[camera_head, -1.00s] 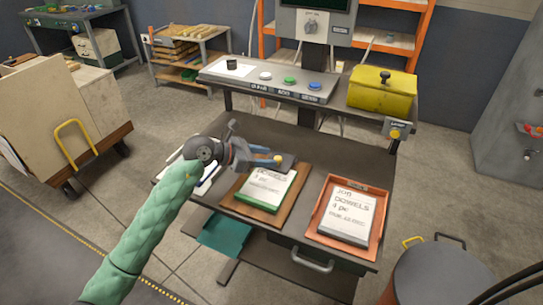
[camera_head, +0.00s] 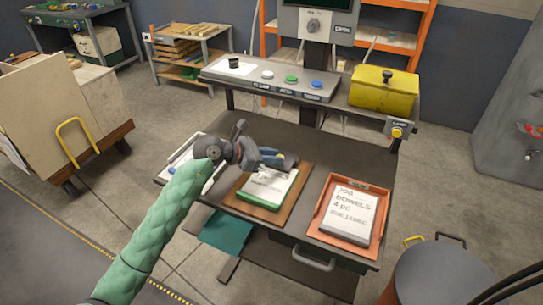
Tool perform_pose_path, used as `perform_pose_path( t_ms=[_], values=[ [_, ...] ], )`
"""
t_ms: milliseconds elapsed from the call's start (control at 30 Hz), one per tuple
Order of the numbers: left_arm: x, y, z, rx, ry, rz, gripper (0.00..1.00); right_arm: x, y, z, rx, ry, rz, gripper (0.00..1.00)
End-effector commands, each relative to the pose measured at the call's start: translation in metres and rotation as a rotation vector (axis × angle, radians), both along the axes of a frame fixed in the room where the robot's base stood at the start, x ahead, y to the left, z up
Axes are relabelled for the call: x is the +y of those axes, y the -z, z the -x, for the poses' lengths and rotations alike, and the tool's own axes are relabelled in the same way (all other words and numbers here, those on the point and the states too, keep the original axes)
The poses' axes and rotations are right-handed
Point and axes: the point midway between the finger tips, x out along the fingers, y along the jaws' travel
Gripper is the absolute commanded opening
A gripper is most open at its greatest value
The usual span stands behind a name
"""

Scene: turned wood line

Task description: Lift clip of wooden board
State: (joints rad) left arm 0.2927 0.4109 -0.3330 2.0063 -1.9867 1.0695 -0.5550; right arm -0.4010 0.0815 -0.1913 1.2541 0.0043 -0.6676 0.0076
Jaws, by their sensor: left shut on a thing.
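The brown wooden board (camera_head: 294,207) lies on the dark workbench, with a white printed sheet (camera_head: 268,187) on a green-edged pad on top of it. My left gripper (camera_head: 280,159) reaches in from the left over the far edge of the board. It is shut on the board's dark clip (camera_head: 291,160), which is partly hidden by the fingers. The clip looks tilted up from the board, though its hinge is hard to see. My right gripper is not in view.
An orange tray (camera_head: 322,232) with a printed sheet stands right of the board. Behind are a button shelf (camera_head: 250,82) and a yellow box (camera_head: 382,92). A white clipboard-like thing (camera_head: 180,158) lies left, partly behind my arm. The bench's back is clear.

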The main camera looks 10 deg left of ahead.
Motion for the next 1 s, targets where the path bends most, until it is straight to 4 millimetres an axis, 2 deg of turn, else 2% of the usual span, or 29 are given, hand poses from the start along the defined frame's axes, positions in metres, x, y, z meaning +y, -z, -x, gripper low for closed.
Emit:
perform_pose_path(
  t_ms=[233,333,700,1000],
  values=[
    [0.000,-0.006,-0.003,0.044,0.000,-0.017,0.00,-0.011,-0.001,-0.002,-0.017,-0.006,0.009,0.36],
    [-0.001,-0.009,-0.005,0.089,-0.001,-0.032,0.00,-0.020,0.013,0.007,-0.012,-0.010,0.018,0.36],
    [-0.005,-0.023,-0.019,0.324,0.000,-0.109,0.00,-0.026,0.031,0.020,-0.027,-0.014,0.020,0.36],
    [-0.009,-0.030,-0.030,0.487,-0.001,-0.161,0.00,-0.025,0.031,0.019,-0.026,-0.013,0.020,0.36]
  ],
)
